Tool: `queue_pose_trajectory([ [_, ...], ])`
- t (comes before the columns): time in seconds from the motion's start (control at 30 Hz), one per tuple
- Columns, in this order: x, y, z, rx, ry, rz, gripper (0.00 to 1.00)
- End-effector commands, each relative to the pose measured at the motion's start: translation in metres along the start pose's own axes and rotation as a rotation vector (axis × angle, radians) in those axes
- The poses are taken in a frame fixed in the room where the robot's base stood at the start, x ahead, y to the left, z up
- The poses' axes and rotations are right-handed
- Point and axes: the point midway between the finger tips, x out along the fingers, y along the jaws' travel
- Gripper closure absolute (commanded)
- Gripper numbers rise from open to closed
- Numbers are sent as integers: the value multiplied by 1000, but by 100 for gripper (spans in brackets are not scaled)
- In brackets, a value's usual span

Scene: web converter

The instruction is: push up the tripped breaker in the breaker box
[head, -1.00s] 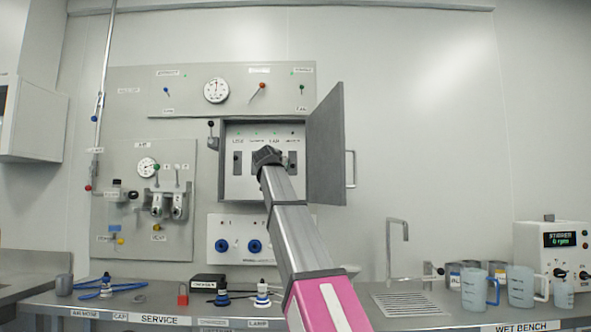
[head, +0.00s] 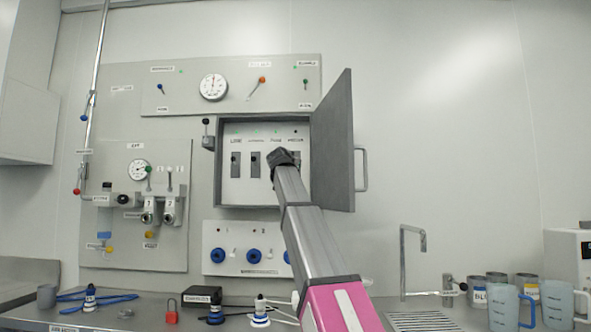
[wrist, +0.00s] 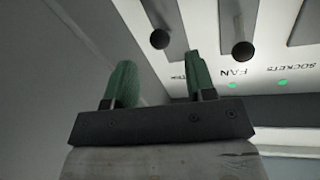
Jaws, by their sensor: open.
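The open breaker box (head: 219,180) hangs on the wall in the head view, with a row of labelled levers. Green lamps show over the left ones; the lamp over the rightmost label looks dark. My gripper (head: 282,157) is in front of the panel's right half, covering part of the right levers. The wrist view is upside down: my open, empty gripper (wrist: 161,85) has two green fingers. The FAN lever knob (wrist: 243,51) is right of them. Another black knob (wrist: 160,39), on the lever with a label ending in "TER", shows beyond the gap between the fingers, with no contact visible.
The box door (head: 333,145) stands open close to the right of my arm. A socket panel (head: 240,249) is below the box, gauge panels are above and left. The bench (head: 150,318) below carries several small items, a tap and jugs.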

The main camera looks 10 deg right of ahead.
Motion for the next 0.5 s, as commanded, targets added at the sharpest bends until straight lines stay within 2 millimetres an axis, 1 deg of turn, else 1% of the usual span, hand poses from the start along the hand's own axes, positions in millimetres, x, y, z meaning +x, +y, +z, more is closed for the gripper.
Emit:
queue_pose_trajectory([
  [0.03, 12, -1, -1, -1, -1, 2, 50],
  [0.23, 47, -1, -1, 1, -1, 0, 50],
  [0.37, 60, 0, 0, 0, -1, 1, 50],
  [0.5, 64, 0, 0, 1, -1, 0, 50],
])
